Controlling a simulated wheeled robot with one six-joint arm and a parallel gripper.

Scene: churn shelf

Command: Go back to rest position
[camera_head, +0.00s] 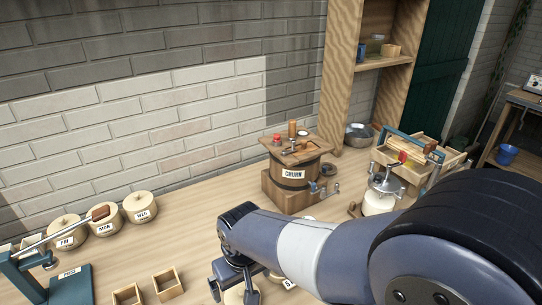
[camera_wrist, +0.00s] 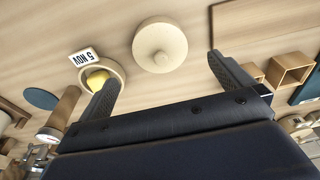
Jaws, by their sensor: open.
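My gripper (camera_head: 234,287) hangs fingers-down at the end of my arm, low in the middle of the head view, over the wooden table (camera_head: 215,205). In the wrist view my gripper (camera_wrist: 164,68) has its two dark fingers spread wide apart, with nothing held between them. A round cream lid-like piece with a knob (camera_wrist: 160,45) lies below, showing between the fingertips and apart from them. A small round pot with yellow content (camera_wrist: 97,76) and a label reading "5 NOV" (camera_wrist: 84,57) are near the left finger. My arm hides part of the table.
A wooden churn (camera_head: 292,174) stands behind my wrist. A glass jar with a crank (camera_head: 382,188) and a wooden crate (camera_head: 415,158) are on the right, close to my arm. Labelled round crocks (camera_head: 104,222) and small open wooden boxes (camera_head: 167,286) are on the left.

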